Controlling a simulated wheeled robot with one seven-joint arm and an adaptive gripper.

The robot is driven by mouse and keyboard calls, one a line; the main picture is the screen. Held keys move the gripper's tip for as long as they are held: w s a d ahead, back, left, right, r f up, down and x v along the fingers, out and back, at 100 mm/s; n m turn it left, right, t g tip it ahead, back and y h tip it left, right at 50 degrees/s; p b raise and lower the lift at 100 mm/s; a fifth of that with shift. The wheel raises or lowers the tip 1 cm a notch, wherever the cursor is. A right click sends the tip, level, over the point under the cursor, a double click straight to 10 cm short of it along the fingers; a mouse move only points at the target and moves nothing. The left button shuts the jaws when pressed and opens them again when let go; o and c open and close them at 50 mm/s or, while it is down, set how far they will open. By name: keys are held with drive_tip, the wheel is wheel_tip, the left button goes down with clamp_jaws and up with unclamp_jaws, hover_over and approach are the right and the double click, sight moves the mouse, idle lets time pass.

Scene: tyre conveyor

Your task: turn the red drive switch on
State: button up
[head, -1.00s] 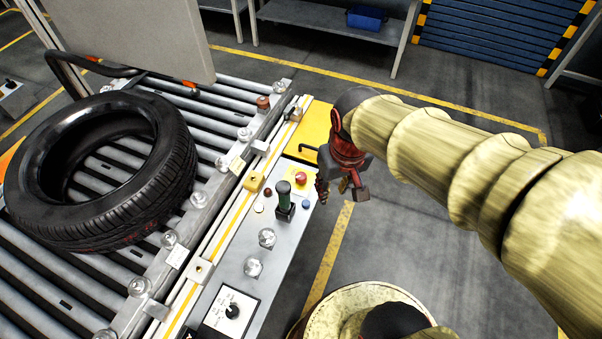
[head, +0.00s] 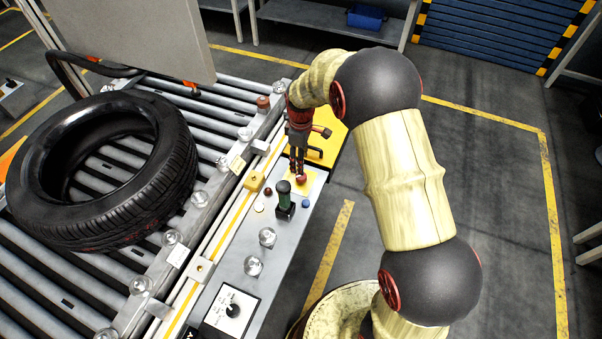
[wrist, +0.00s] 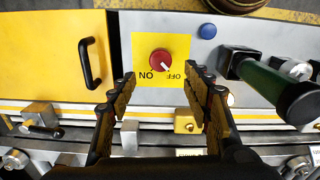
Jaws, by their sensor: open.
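The red drive switch (wrist: 160,61) is a round knob on a yellow plate marked ON and OFF. Its pale mark points to the lower right in the wrist view, toward the OFF label (wrist: 177,77). The ON label (wrist: 153,75) is at its lower left. In the head view the switch (head: 302,181) shows just below my fingertips, partly covered. My gripper (wrist: 160,80) is open and empty, its two fingers apart with the switch just beyond the gap between them. In the head view my gripper (head: 297,170) points down over the panel; contact cannot be seen.
A green-handled lever (wrist: 280,88) stands close to the right of the switch in the wrist view. A blue button (wrist: 208,31) is nearby. A black handle (wrist: 90,62) is on the yellow door. A tyre (head: 180,165) lies on the roller conveyor at left.

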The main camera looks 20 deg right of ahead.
sight(301, 178)
drive_tip(key=shift+f+n, duration=0.2)
drive_tip(key=shift+n, duration=0.4)
drive_tip(key=shift+f, duration=0.3)
wheel_tip(301, 178, down, 7)
drive_tip(key=shift+f+b, duration=0.1)
drive_tip(key=shift+b, duration=0.6)
drive_tip(key=shift+c, duration=0.2)
drive_tip(key=c, duration=1.1)
